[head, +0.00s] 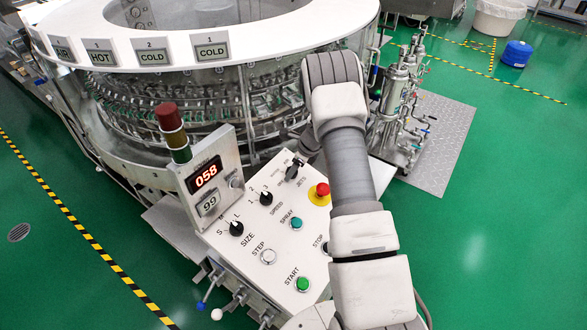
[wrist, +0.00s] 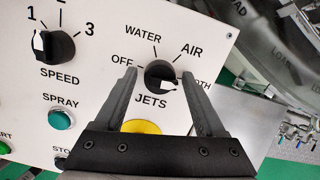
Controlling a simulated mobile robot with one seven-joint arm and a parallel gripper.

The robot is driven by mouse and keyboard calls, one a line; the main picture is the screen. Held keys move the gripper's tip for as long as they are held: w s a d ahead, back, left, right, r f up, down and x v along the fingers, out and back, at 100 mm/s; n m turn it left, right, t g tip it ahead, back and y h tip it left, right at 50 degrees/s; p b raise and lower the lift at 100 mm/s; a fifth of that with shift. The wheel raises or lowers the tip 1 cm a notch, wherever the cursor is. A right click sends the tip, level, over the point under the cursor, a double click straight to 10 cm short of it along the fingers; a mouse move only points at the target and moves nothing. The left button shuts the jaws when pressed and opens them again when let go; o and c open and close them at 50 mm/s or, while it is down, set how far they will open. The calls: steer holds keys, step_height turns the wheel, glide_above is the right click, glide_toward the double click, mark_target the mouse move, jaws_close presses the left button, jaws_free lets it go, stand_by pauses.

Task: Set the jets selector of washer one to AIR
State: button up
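The jets selector (wrist: 157,74) is a round black knob with a white pointer mark, on the white panel. It also shows small and partly covered in the head view (head: 291,172). Its labels run OFF, WATER, AIR and a partly hidden one ending in OTH. The white mark sits at the knob's lower right, toward the OTH label. My gripper (wrist: 159,76) is open, with one finger on each side of the knob. Gaps show between the fingers and the knob; their height over the panel is unclear.
The speed selector (wrist: 54,46) and green spray button (wrist: 61,119) lie left of the jets knob. A red emergency button (head: 322,189) on a yellow disc sits close by, under my arm. The display box (head: 207,178) and signal tower (head: 172,130) stand at the panel's upper left.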

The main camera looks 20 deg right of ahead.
jaws_close()
steer(key=shift+f+n+b, duration=0.1)
steer(key=shift+n+b, duration=0.3)
steer(key=shift+b, duration=0.1)
steer(key=shift+f+n+b, duration=0.1)
steer(key=shift+n+b, duration=0.8)
steer(key=shift+b, duration=0.05)
steer(key=n+b, duration=0.2)
steer(key=shift+n+g, duration=0.3)
steer(key=shift+n, duration=0.1)
steer(key=n+b, duration=0.3)
steer(key=n, duration=0.2)
steer(key=shift+n+g, duration=0.3)
steer(key=shift+g, duration=0.1)
steer(key=shift+r, duration=0.2)
